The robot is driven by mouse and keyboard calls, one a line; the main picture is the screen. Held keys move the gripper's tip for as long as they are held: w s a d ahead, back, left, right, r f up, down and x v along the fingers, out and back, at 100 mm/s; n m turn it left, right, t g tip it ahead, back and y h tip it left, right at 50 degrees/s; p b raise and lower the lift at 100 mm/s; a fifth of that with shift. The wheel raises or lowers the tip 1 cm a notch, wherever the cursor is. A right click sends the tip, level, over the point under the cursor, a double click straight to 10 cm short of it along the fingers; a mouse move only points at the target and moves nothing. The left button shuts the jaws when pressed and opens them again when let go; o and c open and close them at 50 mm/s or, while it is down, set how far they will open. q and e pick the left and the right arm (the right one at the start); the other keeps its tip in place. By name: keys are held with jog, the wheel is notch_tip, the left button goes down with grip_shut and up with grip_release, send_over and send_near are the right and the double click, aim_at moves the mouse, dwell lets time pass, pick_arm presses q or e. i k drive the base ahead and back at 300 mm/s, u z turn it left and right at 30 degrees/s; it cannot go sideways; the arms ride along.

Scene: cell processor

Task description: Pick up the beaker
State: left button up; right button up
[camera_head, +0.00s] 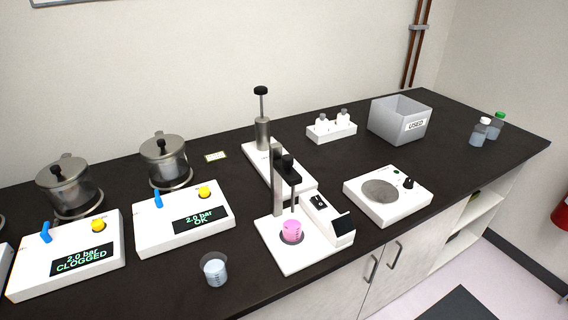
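A clear glass beaker (214,269) with pale bluish contents stands upright on the dark bench near its front edge, in front of the right pressure unit. A second small vessel with pink contents (292,231) sits on the white stirrer device (290,262), under its vertical shaft. Neither of my grippers shows in the head view.
Two white pressure units stand at the left, one reading "CLOGGED" (66,262) and one reading "OK" (184,219), with metal pots (164,159) behind. A hotplate (387,195), grey bin (400,121), bottle rack (331,131) and bottles (480,132) are at the right.

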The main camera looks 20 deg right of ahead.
aim_at(292, 222)
jog(key=u, duration=2.05)
jog(key=k, duration=1.8)
jog(key=z, duration=2.55)
jog(key=i, duration=0.5)
jog(key=z, duration=0.05)
